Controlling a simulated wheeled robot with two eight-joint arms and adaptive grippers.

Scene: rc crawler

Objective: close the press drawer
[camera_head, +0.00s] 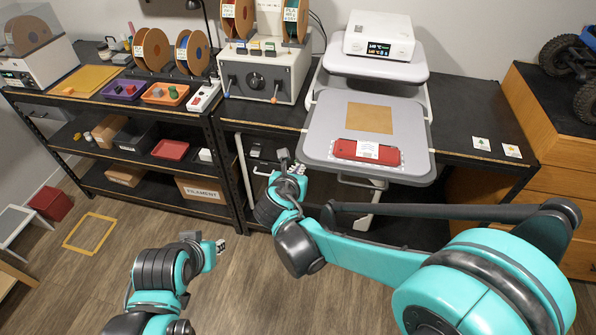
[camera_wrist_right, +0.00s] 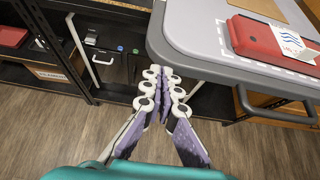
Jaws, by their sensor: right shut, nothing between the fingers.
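The press (camera_head: 380,45) stands on the black bench with a white control box on top. Its grey drawer (camera_head: 315,140) is pulled out toward me. A tan square sheet (camera_head: 370,117) and a red block with a white label (camera_head: 350,152) lie on it. A handle (camera_head: 362,183) shows under its front edge. My right gripper (camera_head: 284,158) is shut and empty, just left of the drawer's front left corner. In the right wrist view its fingertips (camera_wrist_right: 165,75) are by the rounded drawer corner (camera_wrist_right: 160,40); contact is unclear. My left gripper (camera_head: 220,245) is low over the floor, its fingers unclear.
A heat station with spools (camera_head: 262,75) stands left of the press. Further left are trays and shelves with bins (camera_head: 200,190). Two small cards (camera_head: 481,143) lie right of the drawer. A wooden cabinet (camera_head: 560,160) stands at the right.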

